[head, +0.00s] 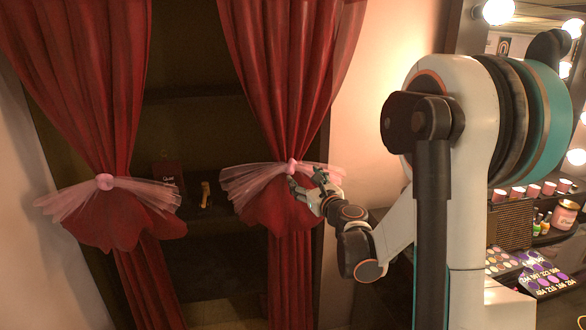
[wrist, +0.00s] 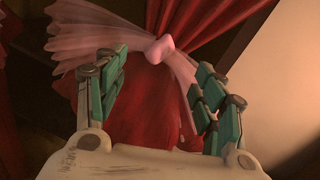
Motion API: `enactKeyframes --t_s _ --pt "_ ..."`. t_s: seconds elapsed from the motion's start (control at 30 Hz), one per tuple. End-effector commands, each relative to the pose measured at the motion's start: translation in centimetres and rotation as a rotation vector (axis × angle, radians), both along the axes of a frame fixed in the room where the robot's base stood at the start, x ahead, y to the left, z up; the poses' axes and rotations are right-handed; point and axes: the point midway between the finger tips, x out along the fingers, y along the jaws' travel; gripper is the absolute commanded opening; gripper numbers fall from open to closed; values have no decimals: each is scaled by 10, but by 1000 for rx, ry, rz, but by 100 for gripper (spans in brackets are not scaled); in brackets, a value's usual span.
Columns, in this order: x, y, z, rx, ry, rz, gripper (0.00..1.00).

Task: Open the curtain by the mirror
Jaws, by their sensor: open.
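Two red curtains hang in front of a dark alcove. The right curtain (head: 285,75), the one nearer the mirror (head: 512,45), is gathered by a sheer pink tie (head: 252,178) with a pink knot (head: 291,167). The left curtain (head: 85,80) is gathered the same way. My gripper (head: 308,190) is at the right curtain, just below and right of its knot. In the wrist view my gripper (wrist: 160,95) has its fingers spread, with red cloth and part of the tie between or behind them. The knot (wrist: 159,49) lies just beyond the fingertips. I cannot tell whether the fingers touch the cloth.
The alcove between the curtains has dark shelves with a small yellow object (head: 206,194) and a dark card or bag (head: 167,174). On the right, a vanity with bulbs holds a pink candle jar (head: 564,215) and makeup palettes (head: 541,273). A pale wall (head: 375,90) stands right of the curtain.

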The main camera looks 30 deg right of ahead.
Motion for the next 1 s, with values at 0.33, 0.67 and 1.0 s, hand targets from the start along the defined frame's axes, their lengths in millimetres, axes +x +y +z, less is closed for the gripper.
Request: enactKeyframes --t_s 0.33,0.67,1.0 --pt "68 -4 -1 -2 1 2 63" --pt "96 -7 0 -3 0 1 63" --pt "96 -7 0 -3 0 1 50"
